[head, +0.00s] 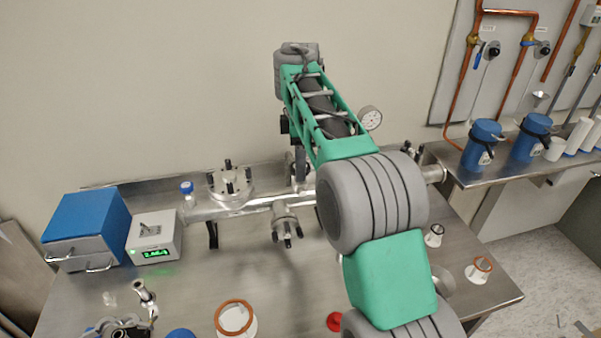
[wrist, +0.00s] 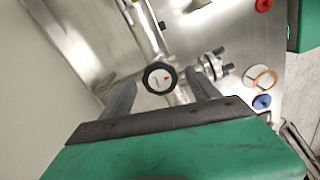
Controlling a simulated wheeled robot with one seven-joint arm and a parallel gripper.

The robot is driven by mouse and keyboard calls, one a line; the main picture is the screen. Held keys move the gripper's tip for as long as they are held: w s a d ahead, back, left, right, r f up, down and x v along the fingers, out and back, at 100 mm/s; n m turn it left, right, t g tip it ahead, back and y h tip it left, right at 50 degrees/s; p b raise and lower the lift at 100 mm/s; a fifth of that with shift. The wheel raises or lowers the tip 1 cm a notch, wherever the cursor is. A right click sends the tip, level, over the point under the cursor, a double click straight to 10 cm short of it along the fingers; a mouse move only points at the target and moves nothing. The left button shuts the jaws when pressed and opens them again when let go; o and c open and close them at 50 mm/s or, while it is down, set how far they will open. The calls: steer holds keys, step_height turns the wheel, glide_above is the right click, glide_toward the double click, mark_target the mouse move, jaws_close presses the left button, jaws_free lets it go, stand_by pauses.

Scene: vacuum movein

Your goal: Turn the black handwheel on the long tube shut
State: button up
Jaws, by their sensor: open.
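The black handwheel (wrist: 160,77) has a knobbed rim and a white face with a small red mark. In the wrist view it sits between the fingertips of my open gripper (wrist: 161,78), with a finger to each side. I cannot tell whether the fingers touch it. The long tube (head: 247,207) is silver and runs across the bench in the head view. It shows behind the wheel in the wrist view (wrist: 148,27). In the head view my arm reaches over the tube and hides most of the wheel and gripper area.
A blue box (head: 88,228) and a small meter with a green display (head: 154,237) stand at the left of the steel bench. Flanged ports (head: 230,181) rise from the tube. A round gauge (head: 370,117) stands near my arm. Blue canisters (head: 481,145) stand on the right bench.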

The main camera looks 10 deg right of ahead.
steer(key=shift+f, duration=0.15)
steer(key=shift+c, duration=0.3)
steer(key=c, duration=1.3)
steer(key=shift+m, duration=0.3)
